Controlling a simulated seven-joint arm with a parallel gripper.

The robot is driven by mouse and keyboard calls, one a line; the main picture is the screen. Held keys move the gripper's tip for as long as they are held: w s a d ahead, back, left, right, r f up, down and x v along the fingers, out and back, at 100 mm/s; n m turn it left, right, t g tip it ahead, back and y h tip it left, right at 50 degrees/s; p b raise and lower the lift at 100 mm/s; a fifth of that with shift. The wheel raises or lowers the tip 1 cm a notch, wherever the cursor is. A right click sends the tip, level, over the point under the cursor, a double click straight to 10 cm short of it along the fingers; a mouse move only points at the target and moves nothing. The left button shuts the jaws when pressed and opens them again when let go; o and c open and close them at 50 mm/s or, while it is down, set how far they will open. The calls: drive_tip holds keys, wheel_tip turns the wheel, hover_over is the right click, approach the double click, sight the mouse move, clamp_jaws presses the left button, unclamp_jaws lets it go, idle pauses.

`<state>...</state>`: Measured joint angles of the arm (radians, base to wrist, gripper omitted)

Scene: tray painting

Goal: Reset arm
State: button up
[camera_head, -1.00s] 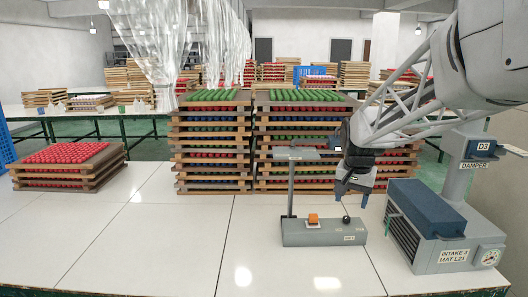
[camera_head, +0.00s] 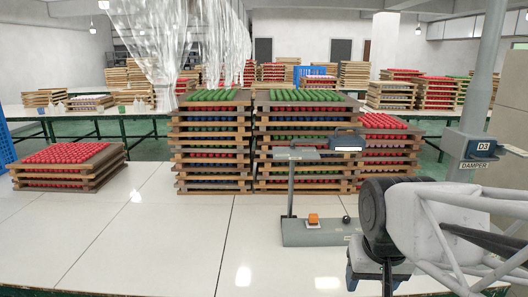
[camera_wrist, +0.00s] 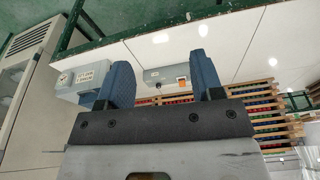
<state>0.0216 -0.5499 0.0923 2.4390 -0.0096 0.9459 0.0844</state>
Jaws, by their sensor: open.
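My gripper (camera_head: 376,278) is at the lower right of the head view, close to the camera and partly cut off by the bottom edge. In the wrist view my gripper (camera_wrist: 163,80) shows two blue fingers set wide apart with nothing between them. A grey control box (camera_head: 310,232) with an orange button (camera_head: 313,220) and a black knob (camera_head: 346,219) stands on the white table, behind and left of my gripper. The control box (camera_wrist: 165,75) appears beyond the fingers in the wrist view. My arm hides most of the intake unit at the right.
Tall stacks of trays with colored pieces (camera_head: 211,143) stand behind the control box. A low stack with red pieces (camera_head: 68,162) is at the left. A post with a damper sign (camera_head: 475,165) is at the right. The table's left and middle front (camera_head: 150,240) are clear.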

drive_tip(key=shift+n, duration=0.5)
drive_tip(key=s, duration=0.1)
drive_tip(key=s+f, duration=0.1)
drive_tip(key=s, duration=0.1)
drive_tip(key=s+f, duration=0.1)
drive_tip(key=s, duration=0.1)
drive_tip(key=shift+s+a, duration=0.1)
drive_tip(key=shift+a, duration=0.15)
